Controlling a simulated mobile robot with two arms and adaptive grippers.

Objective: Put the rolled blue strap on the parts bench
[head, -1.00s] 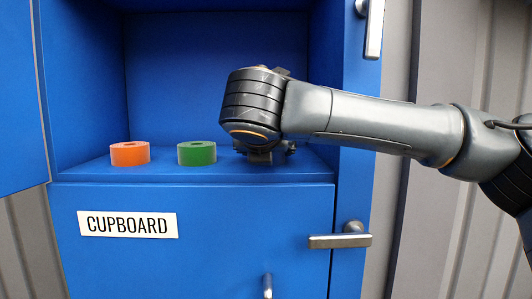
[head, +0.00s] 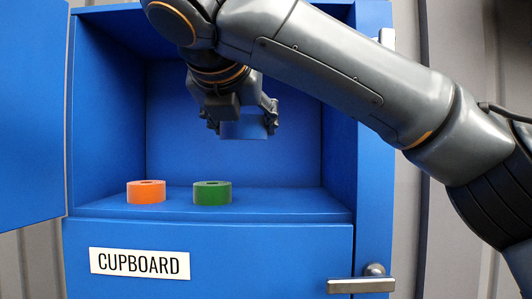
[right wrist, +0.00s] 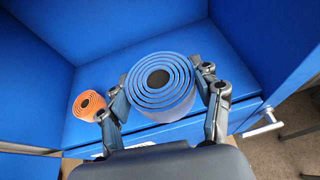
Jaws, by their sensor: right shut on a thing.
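The rolled blue strap (head: 243,127) is held up in front of the open cupboard, above its shelf. In the right wrist view the blue strap (right wrist: 160,85) shows its spiral end and dark centre between the two fingers. My right gripper (head: 243,122) is shut on it; the gripper also shows in the right wrist view (right wrist: 165,100). The strap is clear of the shelf. My left gripper is not in view. The parts bench is not in view.
An orange roll (head: 146,191) and a green roll (head: 212,193) stand on the blue cupboard shelf (head: 290,203). The cupboard's open door (head: 32,110) is at the left. A lower door with a handle (head: 361,285) is beneath the shelf.

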